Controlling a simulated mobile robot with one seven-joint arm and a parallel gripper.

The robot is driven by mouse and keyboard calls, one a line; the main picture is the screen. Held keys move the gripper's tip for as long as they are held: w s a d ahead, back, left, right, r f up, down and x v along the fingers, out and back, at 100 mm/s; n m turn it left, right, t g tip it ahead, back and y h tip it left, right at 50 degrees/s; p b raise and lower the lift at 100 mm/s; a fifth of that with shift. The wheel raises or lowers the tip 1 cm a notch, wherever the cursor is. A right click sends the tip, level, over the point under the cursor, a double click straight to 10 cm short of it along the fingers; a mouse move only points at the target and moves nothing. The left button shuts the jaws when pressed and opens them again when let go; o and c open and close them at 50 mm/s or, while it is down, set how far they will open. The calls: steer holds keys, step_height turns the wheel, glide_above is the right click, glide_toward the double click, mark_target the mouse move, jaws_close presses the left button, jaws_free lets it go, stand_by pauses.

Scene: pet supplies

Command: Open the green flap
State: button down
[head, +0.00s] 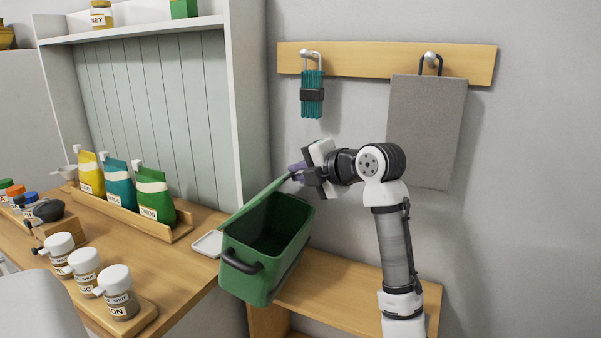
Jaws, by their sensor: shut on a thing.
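A green bin (250,272) with a dark handle on its front stands on the low wooden bench. Its green flap (257,202) is tilted up along the left side, and the dark inside of the bin shows. My gripper (299,174) is at the upper far end of the flap, shut on its edge. A small purple part shows at the fingers; I cannot tell what it belongs to. The fingertips are small and partly hidden in this view.
A counter (190,262) at left holds a rack of bags (118,190) and several white-lidded jars (84,268). A white dish (208,243) lies beside the bin.

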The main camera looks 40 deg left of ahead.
steer(key=c, duration=1.6)
jaws_free()
steer(key=shift+o, duration=0.2)
steer(key=b+v, duration=0.3)
steer(key=v, duration=1.1)
steer(key=shift+b, duration=0.4)
steer(key=shift+s+a, duration=0.1)
